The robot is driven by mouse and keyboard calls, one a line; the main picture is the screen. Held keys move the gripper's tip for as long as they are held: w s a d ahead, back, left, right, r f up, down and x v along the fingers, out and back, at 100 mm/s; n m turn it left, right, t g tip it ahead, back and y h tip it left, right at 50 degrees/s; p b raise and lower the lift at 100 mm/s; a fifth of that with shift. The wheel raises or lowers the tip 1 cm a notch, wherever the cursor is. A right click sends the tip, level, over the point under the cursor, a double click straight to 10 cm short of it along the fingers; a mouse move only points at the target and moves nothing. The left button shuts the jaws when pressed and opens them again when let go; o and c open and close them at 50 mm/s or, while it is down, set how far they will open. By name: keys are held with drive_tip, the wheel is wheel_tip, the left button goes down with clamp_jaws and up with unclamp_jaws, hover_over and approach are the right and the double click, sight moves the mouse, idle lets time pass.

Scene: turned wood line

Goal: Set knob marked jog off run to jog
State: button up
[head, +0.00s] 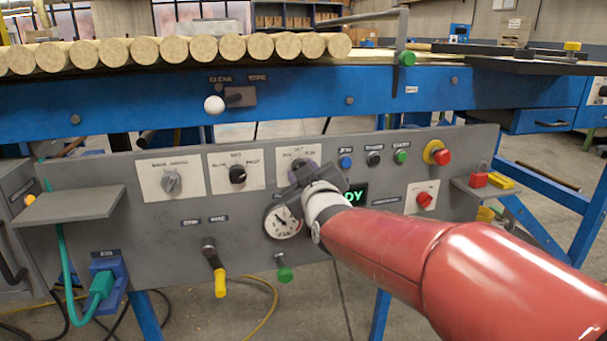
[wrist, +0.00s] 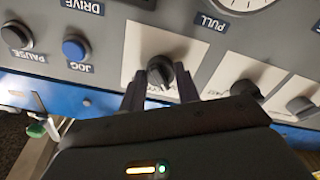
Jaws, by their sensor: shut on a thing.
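The knob marked jog off run (wrist: 160,70) is dark and round and sits on a white label plate (wrist: 136,46) in the wrist view. My gripper (wrist: 161,82) is shut on it, with one finger on each side. In the head view my gripper (head: 303,172) covers the knob, and only part of its white plate (head: 288,157) shows above and to the left. The lettering is too small and partly hidden, so I cannot tell which mark the knob points to.
A black knob (head: 237,174) and a grey knob (head: 171,183) are left of my gripper. A gauge (head: 283,221) is just below it. Blue (head: 345,161), black (head: 373,158) and green (head: 400,156) buttons and a red emergency button (head: 440,156) are to the right. Logs (head: 200,48) lie above.

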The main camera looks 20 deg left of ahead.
drive_tip(key=shift+f+n, duration=0.1)
drive_tip(key=shift+n, duration=0.4)
drive_tip(key=o, duration=1)
drive_tip(key=v, duration=0.8)
drive_tip(key=shift+w, duration=0.1)
